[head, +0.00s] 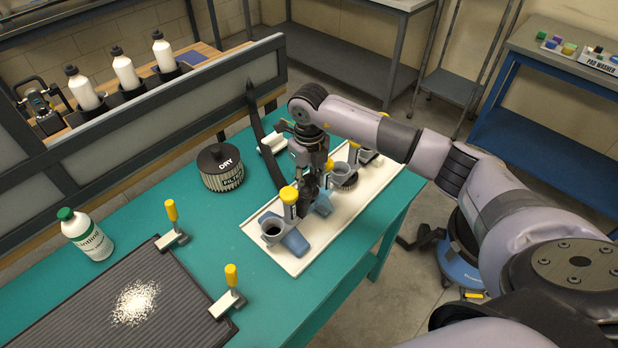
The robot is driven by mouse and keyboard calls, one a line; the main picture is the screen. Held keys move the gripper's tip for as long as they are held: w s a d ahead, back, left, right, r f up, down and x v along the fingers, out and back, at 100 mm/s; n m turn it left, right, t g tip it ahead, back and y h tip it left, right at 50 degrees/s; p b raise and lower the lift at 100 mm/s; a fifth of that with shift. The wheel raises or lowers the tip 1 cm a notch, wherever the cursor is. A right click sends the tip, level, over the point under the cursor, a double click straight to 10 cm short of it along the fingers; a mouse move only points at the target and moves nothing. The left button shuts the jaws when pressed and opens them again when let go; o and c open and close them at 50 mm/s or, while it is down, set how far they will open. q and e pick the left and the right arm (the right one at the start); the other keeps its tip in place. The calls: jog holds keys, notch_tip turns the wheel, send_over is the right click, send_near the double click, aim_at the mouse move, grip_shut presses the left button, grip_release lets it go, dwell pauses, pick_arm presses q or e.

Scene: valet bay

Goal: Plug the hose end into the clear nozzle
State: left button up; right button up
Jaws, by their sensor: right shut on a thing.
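A black hose (258,130) hangs over the grey barrier and runs down to the white tray, where it curves toward my right gripper. My right gripper (311,188) is low over the middle of the tray, shut on what looks like the hose end; the fingers hide most of it. I cannot tell which one is clear, nor whether the hose end touches one. My left gripper is out of view.
The white tray (296,265) carries yellow-topped clamps (289,195) and blue blocks (295,242) close around the gripper. On the green table (150,225) stand a black filter can (221,168), a white bottle (87,236) and a ribbed mat (190,315) with white granules.

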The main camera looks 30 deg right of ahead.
jog(key=shift+f+b, duration=0.4)
dwell(0.3)
jog(key=o, duration=1.1)
jog(key=o, duration=0.5)
jog(key=shift+c, duration=0.2)
jog(key=shift+r, duration=0.15)
jog(key=shift+r+p, duration=2.75)
jog(key=shift+r, duration=1.65)
